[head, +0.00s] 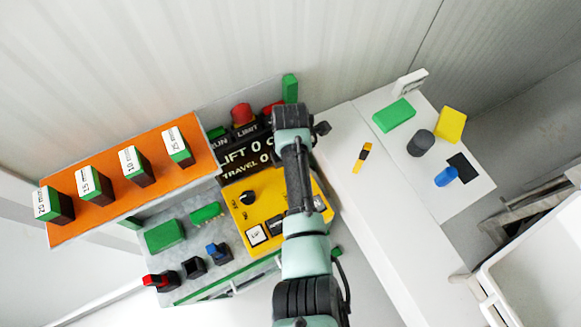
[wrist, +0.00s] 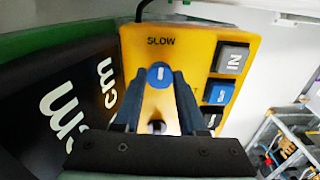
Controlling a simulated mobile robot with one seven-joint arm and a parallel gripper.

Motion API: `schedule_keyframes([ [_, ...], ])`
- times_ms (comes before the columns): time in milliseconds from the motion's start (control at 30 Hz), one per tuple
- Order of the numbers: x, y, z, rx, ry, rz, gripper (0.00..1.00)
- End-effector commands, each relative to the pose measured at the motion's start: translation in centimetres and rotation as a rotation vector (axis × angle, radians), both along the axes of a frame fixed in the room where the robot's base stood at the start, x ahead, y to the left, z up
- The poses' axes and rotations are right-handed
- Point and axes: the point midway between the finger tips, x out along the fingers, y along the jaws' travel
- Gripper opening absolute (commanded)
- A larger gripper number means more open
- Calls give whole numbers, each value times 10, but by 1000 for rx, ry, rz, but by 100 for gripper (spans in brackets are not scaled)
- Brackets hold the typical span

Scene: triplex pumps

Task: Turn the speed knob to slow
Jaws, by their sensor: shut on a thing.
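The speed knob (wrist: 158,76) is a small blue round knob with a short white mark, on a yellow panel (wrist: 190,45) in the wrist view. The word SLOW is printed above it, and the mark stands upright in the picture, towards that word. My gripper (wrist: 160,80) is shut on the knob, one dark finger on each side. Part of another label shows behind the right finger. In the head view the yellow panel (head: 240,222) is partly covered by my arm, which hides the speed knob and my fingertips.
A black display (head: 240,157) adjoins the panel. Square buttons (wrist: 221,92) sit right of the knob. An orange shelf (head: 92,222) with several labelled blocks stands left. A white table (head: 385,190) at right holds a green block (head: 394,115) and a grey cylinder (head: 421,143).

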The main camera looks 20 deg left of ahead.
Motion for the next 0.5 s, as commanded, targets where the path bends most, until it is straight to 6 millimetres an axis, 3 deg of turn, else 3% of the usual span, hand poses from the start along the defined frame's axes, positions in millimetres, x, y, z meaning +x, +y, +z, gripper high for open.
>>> schedule_keyframes([
  [500,0,1,1,3,-2,65,0],
])
